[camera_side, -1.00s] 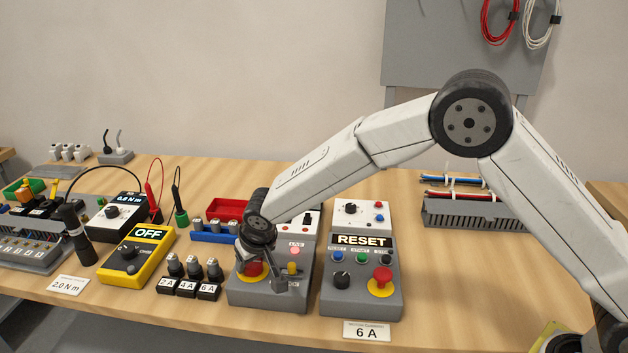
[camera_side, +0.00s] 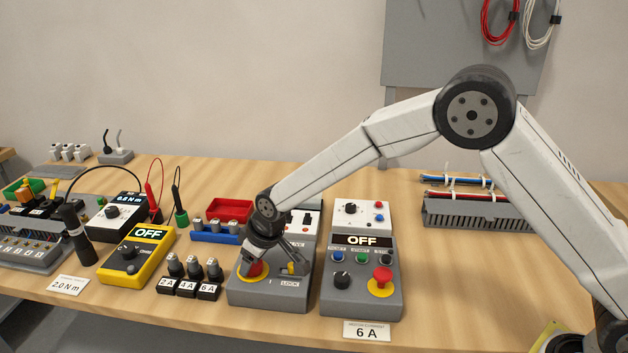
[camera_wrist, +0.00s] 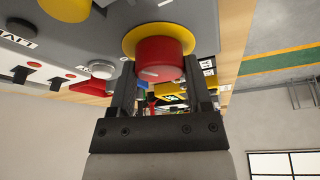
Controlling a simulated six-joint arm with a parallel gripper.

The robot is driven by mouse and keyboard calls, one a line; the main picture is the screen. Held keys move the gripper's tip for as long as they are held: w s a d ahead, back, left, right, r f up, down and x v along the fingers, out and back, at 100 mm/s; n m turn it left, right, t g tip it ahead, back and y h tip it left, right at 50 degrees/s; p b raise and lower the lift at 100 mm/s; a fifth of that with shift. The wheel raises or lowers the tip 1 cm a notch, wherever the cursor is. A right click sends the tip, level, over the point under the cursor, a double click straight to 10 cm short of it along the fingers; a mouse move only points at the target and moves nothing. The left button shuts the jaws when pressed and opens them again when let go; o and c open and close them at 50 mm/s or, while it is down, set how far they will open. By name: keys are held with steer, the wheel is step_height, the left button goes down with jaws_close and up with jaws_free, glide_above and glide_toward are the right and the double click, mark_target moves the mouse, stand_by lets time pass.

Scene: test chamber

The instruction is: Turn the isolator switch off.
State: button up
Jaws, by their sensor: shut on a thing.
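The isolator switch is a red rotary knob (camera_side: 254,270) on a yellow ring, mounted on a grey box (camera_side: 262,297) in the middle of the bench. In the wrist view the red knob (camera_wrist: 160,58) sits between the two dark fingers of my gripper (camera_wrist: 162,78), which is shut on it. A pale mark shows on the knob's face; I cannot read which position it points to. In the side view my gripper (camera_side: 262,262) comes down over the knob and partly hides it and the box's upper face.
To the right is a grey control box with an OFF display (camera_side: 363,240) and a red button (camera_side: 382,275). Black plugs (camera_side: 190,279) and a yellow meter (camera_side: 138,265) stand left.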

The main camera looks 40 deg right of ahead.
steer(key=shift+w+d+n+g+y, duration=0.1)
steer(key=shift+n+g+y, duration=0.35)
steer(key=shift+n, duration=1.2)
steer(key=shift+d+n+g+y, duration=0.1)
steer(key=shift+n+g+y, duration=0.35)
steer(key=shift+n, duration=1.2)
steer(key=n+g, duration=0.1)
steer(key=n, duration=0.2)
steer(key=n+g, duration=0.1)
steer(key=n, duration=0.2)
steer(key=shift+y, duration=0.3)
steer(key=o, duration=1.3)
steer(key=shift+w, duration=0.1)
steer(key=shift+v, duration=3.95)
